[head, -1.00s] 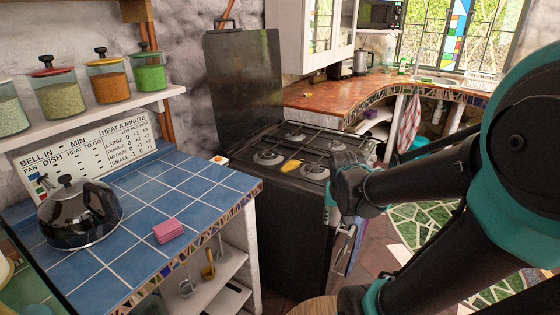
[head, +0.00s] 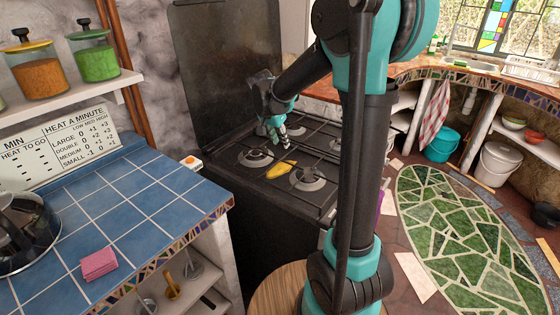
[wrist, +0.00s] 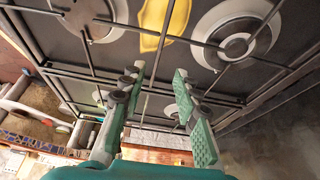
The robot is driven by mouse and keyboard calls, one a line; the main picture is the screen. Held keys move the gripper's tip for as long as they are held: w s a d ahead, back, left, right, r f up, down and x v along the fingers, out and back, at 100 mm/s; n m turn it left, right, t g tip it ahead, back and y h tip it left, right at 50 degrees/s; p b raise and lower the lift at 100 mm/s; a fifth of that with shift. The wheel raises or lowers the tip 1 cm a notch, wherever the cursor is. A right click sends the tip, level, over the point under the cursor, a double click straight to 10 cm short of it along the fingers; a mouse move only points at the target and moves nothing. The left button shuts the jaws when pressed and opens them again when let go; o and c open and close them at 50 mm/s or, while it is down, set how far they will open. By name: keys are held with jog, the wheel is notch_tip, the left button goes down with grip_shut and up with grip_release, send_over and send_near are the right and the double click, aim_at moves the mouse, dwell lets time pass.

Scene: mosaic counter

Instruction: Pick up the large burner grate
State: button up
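The large burner grate is a frame of thin dark bars over the black stove top (head: 262,185). Its bars (wrist: 190,41) cross the wrist view, with pale round burners beneath. In the head view, my gripper (head: 273,138) points down at the rear middle of the stove. In the wrist view, my gripper (wrist: 160,75) is open, with two green-padded fingers apart and nothing held. A grate bar shows between the fingers; I cannot tell whether they reach around it or stay above it. My arm hides part of the stove's right side.
A yellow object (head: 281,169) lies on the stove between burners. The raised dark stove lid (head: 222,70) stands close behind my gripper.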

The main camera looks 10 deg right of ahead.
aim_at(286, 155)
jog(key=x, duration=0.9)
jog(key=shift+d+f, duration=0.2)
jog(key=shift+d, duration=0.05)
grip_shut()
